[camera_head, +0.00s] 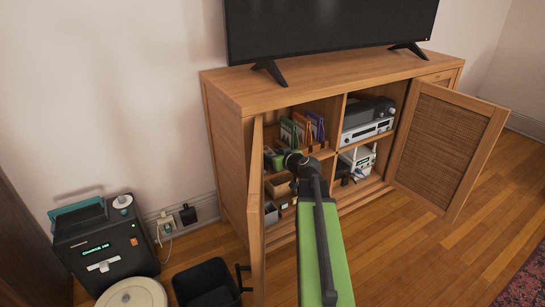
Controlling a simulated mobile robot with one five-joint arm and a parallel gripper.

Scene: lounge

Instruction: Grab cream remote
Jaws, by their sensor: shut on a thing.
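My arm reaches up from the bottom of the picture into the open left side of the wooden cabinet (232,150). My gripper (277,160) is at the upper left compartment, close to the inner edge of the left door, and small in the view. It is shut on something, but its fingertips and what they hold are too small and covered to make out. I cannot pick out a cream remote anywhere in this view.
Both cabinet doors stand open, the left (256,215) close beside my arm, the right (447,145) swung wide. Books (301,130), small boxes (279,187) and electronics (367,130) fill the shelves. A black bin (205,285) and a robot vacuum (133,294) stand lower left.

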